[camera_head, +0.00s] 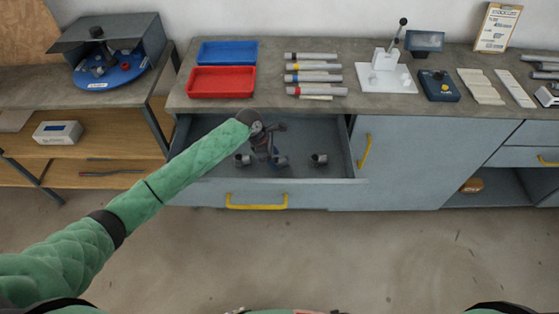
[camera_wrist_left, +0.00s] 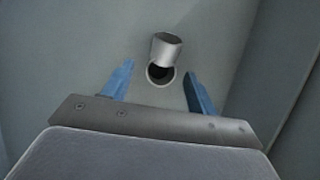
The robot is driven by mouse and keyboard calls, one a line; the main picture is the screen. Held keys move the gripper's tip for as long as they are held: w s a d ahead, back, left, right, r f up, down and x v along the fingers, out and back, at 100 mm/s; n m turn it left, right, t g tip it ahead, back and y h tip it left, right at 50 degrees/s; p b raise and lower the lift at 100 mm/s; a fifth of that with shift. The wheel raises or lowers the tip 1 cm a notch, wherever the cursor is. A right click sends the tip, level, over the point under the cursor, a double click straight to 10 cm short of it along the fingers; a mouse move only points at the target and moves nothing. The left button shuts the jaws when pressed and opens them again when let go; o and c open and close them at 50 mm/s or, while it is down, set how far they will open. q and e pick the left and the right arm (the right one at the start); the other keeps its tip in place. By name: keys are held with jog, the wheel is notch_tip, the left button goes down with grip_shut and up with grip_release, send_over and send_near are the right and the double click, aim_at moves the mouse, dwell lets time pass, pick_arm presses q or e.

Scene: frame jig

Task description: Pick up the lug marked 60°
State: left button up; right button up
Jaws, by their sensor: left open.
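Three grey metal lugs lie in the open drawer (camera_head: 335,187): a left lug (camera_head: 243,160), a middle lug (camera_head: 281,161) and a right lug (camera_head: 319,160). No angle mark is readable on any of them, so I cannot tell which is the 60° one. My left gripper (camera_head: 270,157) is inside the drawer area, over or close to the middle lug. In the left wrist view the blue fingers (camera_wrist_left: 159,70) are spread and empty. One short, bent tube-like lug (camera_wrist_left: 166,50) shows between and beyond their tips, its dark round opening facing the camera.
The drawer's yellow handle (camera_head: 257,207) faces the front, and its walls stand around the lugs. On the bench above are a red tray (camera_head: 221,82), a blue tray (camera_head: 227,53), several tubes (camera_head: 313,78) and a white lever press (camera_head: 386,77).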

pick_arm(q)
jog(key=shift+p+x, duration=0.35)
jog(key=shift+x, duration=1)
pick_arm(e)
jog(key=shift+s+d+f, duration=0.2)
jog(key=shift+s+f, duration=0.05)
jog(key=shift+s, duration=0.35)
jog(key=shift+s+d+f, duration=0.15)
jog(key=shift+s+f, duration=0.1)
jog(key=shift+s, duration=0.3)
pick_arm(q)
jog(key=c, duration=1)
jog(key=shift+c, duration=0.4)
pick_arm(e)
jog(key=shift+w+d, duration=0.1)
pick_arm(q)
jog(key=shift+r, duration=0.1)
